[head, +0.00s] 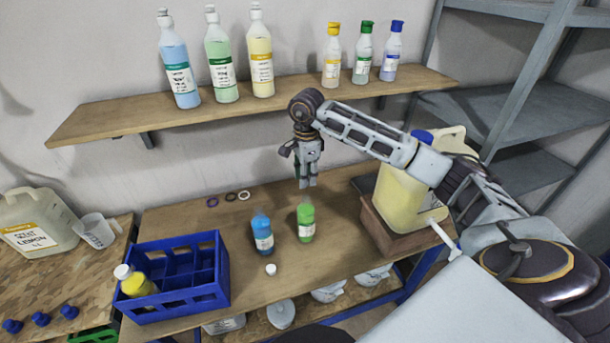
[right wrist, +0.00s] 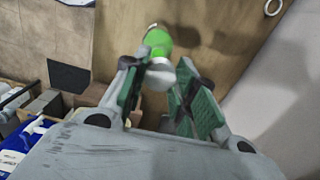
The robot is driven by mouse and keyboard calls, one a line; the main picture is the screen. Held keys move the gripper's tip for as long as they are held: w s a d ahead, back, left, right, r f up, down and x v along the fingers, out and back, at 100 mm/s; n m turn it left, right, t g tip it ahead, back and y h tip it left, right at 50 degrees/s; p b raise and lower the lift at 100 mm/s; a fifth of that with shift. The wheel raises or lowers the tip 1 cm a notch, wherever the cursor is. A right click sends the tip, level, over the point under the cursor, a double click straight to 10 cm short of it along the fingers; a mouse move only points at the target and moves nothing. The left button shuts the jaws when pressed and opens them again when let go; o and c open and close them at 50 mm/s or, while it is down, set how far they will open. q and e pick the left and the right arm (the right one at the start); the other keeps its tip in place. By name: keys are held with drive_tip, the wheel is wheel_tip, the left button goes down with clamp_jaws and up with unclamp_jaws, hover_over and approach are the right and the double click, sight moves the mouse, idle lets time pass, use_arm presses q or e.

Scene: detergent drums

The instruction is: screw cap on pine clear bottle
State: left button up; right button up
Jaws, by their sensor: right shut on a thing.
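The green bottle (head: 306,224), which I take for the pine clear one, stands upright on the bench, and its neck shows no cap. My right gripper (head: 308,184) hangs just above it, pointing down. In the right wrist view the fingers (right wrist: 172,98) are shut on a white cap (right wrist: 158,76). The green bottle (right wrist: 157,38) shows beyond the cap; I cannot tell whether they touch. Another white cap (head: 271,269) lies on the bench by the blue bottle (head: 263,236). My left gripper is out of view.
A blue crate (head: 205,296) with a yellow bottle (head: 135,281) stands at the left. A large yellow jug (head: 399,205) stands on a wooden block at the right. Several rings (head: 230,197) lie at the back. A shelf (head: 300,89) with bottles runs above.

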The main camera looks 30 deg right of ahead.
drive_tip(key=n, duration=0.6)
drive_tip(key=shift+n, duration=0.3)
drive_tip(key=shift+s+f, duration=0.1)
drive_tip(key=shift+f, duration=0.1)
idle(0.4)
drive_tip(key=shift+f+b, duration=0.8)
drive_tip(key=shift+f, duration=0.8)
drive_tip(key=shift+f+b, duration=0.55)
drive_tip(key=shift+f, duration=0.1)
drive_tip(key=shift+f+b, duration=0.2)
drive_tip(key=shift+b, duration=0.3)
idle(0.5)
drive_tip(key=shift+f+b, duration=1.05)
idle(2.2)
